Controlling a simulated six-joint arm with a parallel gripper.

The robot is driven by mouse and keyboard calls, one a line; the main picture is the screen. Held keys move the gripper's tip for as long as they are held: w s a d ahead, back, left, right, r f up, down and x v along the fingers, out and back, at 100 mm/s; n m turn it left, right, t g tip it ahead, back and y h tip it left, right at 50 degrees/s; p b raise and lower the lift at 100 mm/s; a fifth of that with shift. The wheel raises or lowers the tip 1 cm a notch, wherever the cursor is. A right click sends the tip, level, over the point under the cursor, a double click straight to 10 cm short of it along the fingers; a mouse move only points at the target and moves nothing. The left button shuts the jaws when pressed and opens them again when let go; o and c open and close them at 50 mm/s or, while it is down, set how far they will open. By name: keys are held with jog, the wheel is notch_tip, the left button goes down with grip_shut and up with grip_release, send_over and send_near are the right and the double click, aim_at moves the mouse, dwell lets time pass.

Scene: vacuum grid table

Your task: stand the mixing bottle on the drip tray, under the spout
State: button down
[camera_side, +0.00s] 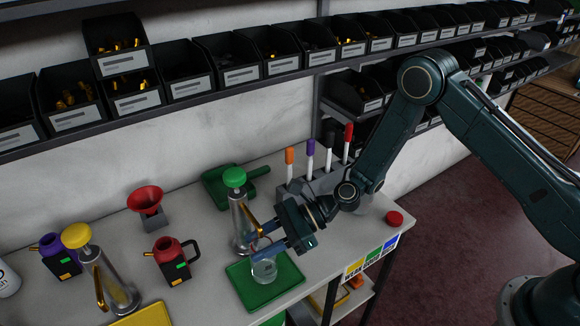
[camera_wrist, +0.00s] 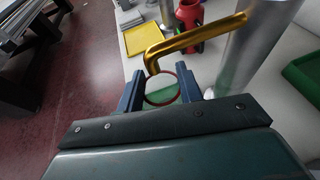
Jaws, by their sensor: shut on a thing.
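The mixing bottle (camera_side: 264,269) is clear and upright, over the green drip tray (camera_side: 286,283). Whether its base touches the tray I cannot tell. My gripper (camera_side: 258,243) is shut on the bottle near its top. In the wrist view, the bottle's round reddish rim (camera_wrist: 163,101) sits between my two blue fingers (camera_wrist: 160,88). The green-capped steel dispenser (camera_side: 239,218) stands at the tray's back edge. Its gold spout (camera_wrist: 190,37) bends down, with its tip close to the rim in the wrist view. My fingers partly hide the bottle and spout in the side view.
A red jug (camera_side: 171,262), red funnel (camera_side: 147,199), purple jug (camera_side: 53,254) and yellow-capped dispenser (camera_side: 110,277) stand to the left. Behind are a green tool (camera_side: 221,192) and a marker holder (camera_side: 321,183). A red button (camera_side: 394,218) is at right.

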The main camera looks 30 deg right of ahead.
jog(key=shift+f, duration=0.3)
dwell(0.5)
jog(key=c, duration=0.9)
grip_release()
jog(key=shift+o, duration=0.2)
jog(key=shift+d, duration=0.1)
jog(key=v, duration=1.3)
jog(key=shift+d, duration=0.3)
jog(key=shift+r, duration=0.2)
